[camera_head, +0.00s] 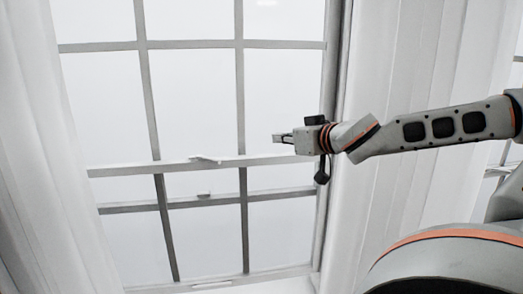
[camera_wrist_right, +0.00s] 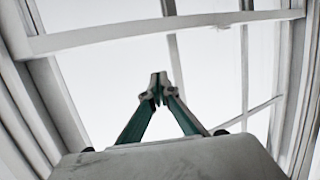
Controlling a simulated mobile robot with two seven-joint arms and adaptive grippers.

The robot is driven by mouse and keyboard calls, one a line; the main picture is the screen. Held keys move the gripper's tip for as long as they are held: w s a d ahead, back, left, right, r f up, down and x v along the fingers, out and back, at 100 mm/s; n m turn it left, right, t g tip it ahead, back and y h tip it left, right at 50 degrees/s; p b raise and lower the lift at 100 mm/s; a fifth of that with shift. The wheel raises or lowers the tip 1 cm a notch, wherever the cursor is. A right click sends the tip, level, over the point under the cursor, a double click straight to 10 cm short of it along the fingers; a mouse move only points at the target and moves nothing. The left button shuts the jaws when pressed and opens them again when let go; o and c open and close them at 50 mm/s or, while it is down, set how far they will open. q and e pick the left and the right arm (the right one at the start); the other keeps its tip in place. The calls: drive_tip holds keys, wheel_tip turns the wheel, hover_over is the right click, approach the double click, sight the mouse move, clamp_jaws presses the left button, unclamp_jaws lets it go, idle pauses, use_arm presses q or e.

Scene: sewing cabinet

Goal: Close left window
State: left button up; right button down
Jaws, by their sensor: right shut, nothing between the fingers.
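The left window (camera_head: 195,100) fills the middle of the head view, with grey muntins and white panes. Its lower sash is raised: a white horizontal rail (camera_head: 120,170) crosses above a second, darker rail (camera_head: 130,208). A small white latch (camera_head: 204,158) sits on the rail. My right gripper (camera_head: 276,138) comes in from the right, in front of the window's right part, just above the rail. In the wrist view its two green fingers (camera_wrist_right: 158,88) meet at the tips, with nothing between them. A sash rail (camera_wrist_right: 110,36) crosses above the fingertips there. My left gripper does not show.
A white curtain (camera_head: 45,150) hangs left of the window. Another curtain (camera_head: 385,70) hangs on the right, behind my right arm. The window sill (camera_head: 285,284) runs along the bottom. Part of another window (camera_head: 517,75) shows at the far right edge.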

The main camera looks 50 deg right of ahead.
drive_tip(key=p, duration=0.2)
hover_over(262, 157)
drive_tip(key=s, duration=0.3)
drive_tip(key=f, duration=0.2)
drive_tip(key=w+p, duration=0.1)
drive_tip(key=w, duration=0.2)
drive_tip(key=shift+f, duration=0.15)
drive_tip(key=shift+w+d+f, duration=0.1)
drive_tip(key=shift+w+f, duration=0.1)
drive_tip(key=shift+w, duration=0.1)
wheel_tip(262, 157, down, 2)
drive_tip(key=shift+f, duration=0.25)
drive_tip(key=shift+s+f+p, duration=0.1)
drive_tip(key=shift+f+p, duration=0.25)
drive_tip(key=shift+f, duration=0.25)
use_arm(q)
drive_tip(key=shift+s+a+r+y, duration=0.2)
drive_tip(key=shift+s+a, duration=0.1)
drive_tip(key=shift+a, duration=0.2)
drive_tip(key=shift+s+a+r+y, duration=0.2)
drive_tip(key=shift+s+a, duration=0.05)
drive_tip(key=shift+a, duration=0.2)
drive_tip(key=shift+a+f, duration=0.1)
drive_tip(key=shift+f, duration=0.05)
use_arm(e)
drive_tip(key=shift+f, duration=0.15)
